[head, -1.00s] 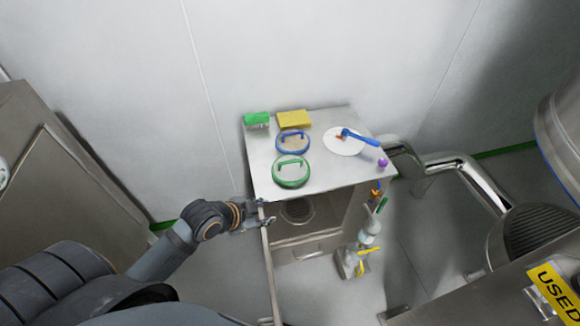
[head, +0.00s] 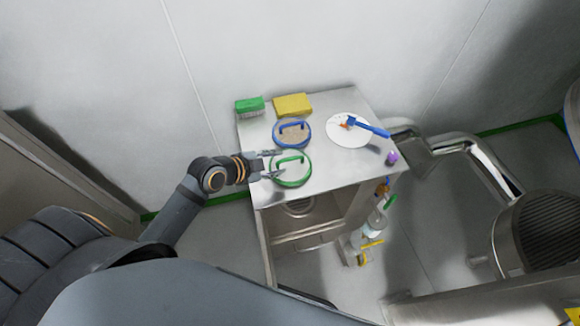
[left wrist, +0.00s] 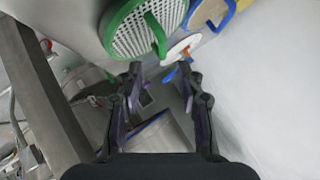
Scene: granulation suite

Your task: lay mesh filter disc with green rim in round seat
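The mesh filter disc with green rim (head: 291,179) lies on the steel table top, near its front left part. Its green handle stands up across the mesh. It also shows at the top of the left wrist view (left wrist: 118,40). My left gripper (head: 275,165) is at the left edge of the table beside the disc, fingers pointing toward it. In the left wrist view its two fingers (left wrist: 162,75) are spread apart with nothing between them. I cannot tell whether a finger touches the rim. My right gripper is out of view.
A blue-rimmed disc (head: 280,143) lies just behind the green one. A green brush (head: 249,106), a yellow sponge (head: 292,104), a white plate (head: 340,137) with a blue tool and a purple item (head: 392,157) share the table top (head: 330,178). Steel pipework (head: 470,160) stands right.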

